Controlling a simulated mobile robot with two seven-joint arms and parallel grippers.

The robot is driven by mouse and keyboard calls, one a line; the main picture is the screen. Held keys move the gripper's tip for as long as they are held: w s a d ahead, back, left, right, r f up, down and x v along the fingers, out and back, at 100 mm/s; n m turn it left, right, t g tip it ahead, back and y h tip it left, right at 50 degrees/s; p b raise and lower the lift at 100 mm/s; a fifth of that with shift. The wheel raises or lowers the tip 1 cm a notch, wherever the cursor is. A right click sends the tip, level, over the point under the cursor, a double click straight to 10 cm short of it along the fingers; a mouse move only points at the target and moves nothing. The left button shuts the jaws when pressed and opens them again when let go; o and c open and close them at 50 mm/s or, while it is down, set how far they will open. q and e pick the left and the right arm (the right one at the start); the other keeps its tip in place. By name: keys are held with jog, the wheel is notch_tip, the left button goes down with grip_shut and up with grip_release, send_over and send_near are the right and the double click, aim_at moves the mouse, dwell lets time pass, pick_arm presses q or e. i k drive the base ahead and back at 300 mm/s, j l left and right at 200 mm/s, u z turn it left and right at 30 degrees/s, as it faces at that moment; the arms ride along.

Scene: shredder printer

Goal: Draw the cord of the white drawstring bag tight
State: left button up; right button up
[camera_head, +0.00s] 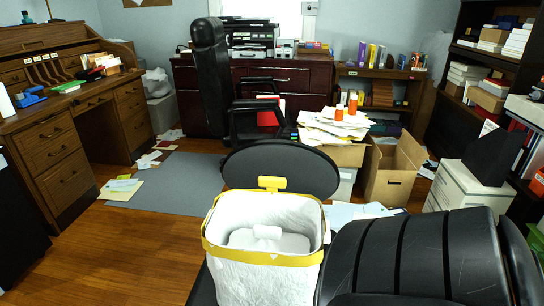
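The white drawstring bag (262,282) stands upright at the bottom centre, with its mouth wide open. A yellow cord band (262,258) runs around its rim. A short yellow tab (272,183) of the band sticks up at the far side of the rim. A white lump with a small raised top (267,233) shows inside the bag; I cannot tell what it is. The bottom of the bag is out of frame. Neither of my grippers shows in this view.
A round black disc (280,163) stands right behind the bag. A black ribbed form (430,258) fills the bottom right beside it. Cardboard boxes (392,175) and stacked papers (335,124) stand behind. A wooden desk (62,150) is at left. Floor at left is partly clear.

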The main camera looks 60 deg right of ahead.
aim_at(272, 182)
jog(key=i+j+z, duration=0.1)
jog(key=z, duration=1.4)
jog(key=i+j+z, duration=0.1)
jog(key=z, duration=0.25)
jog(key=j+z, duration=0.15)
jog(key=z, duration=0.25)
